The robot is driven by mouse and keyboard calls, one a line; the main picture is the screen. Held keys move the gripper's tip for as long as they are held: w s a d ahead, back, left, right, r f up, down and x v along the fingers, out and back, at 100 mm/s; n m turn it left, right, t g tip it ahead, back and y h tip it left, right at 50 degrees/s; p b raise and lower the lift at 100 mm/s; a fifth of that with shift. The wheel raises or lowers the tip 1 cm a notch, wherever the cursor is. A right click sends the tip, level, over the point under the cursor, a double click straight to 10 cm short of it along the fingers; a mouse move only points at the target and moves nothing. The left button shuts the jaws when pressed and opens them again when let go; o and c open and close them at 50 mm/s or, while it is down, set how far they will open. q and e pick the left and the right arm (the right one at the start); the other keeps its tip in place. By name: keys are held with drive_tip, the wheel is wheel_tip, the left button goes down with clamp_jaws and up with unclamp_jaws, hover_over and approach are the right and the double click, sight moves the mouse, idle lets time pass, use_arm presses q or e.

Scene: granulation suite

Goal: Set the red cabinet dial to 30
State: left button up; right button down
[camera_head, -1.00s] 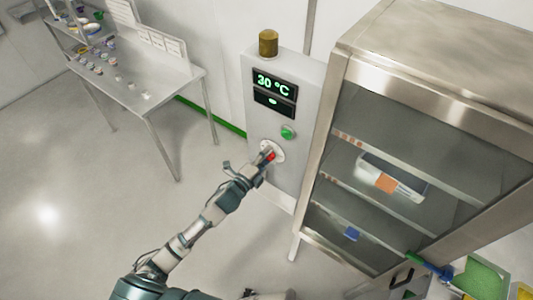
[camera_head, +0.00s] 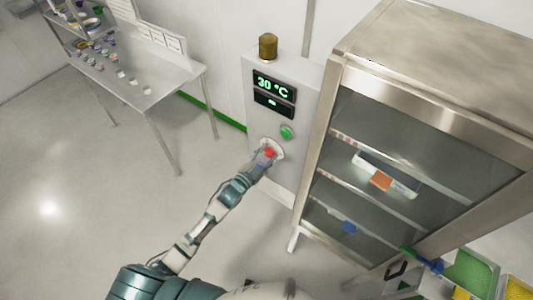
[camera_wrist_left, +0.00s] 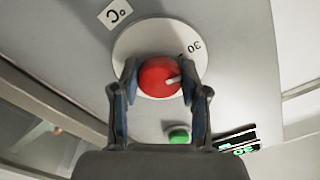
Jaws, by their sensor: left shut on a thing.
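The red dial (camera_wrist_left: 157,76) sits on a round white scale plate (camera_wrist_left: 128,50) on the front of the grey control cabinet (camera_head: 258,108). In the left wrist view its white pointer mark faces the printed 30. In the head view the dial (camera_head: 268,153) shows just past the left gripper (camera_head: 265,157). My right gripper is not in view.
A green button (camera_head: 287,132) is above the dial. An amber lamp (camera_head: 268,46) tops the cabinet. A glass-fronted steel cabinet (camera_head: 345,62) stands close on the right. A steel table (camera_head: 150,92) with small items is at the left, with open floor before it.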

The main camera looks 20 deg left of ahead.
use_arm(q)
drive_tip(key=shift+f+n, duration=0.35)
drive_tip(key=shift+n, duration=0.65)
drive_tip(key=o, duration=0.9)
drive_tip(key=shift+o, duration=1.2)
drive_tip(key=shift+w+r, duration=0.1)
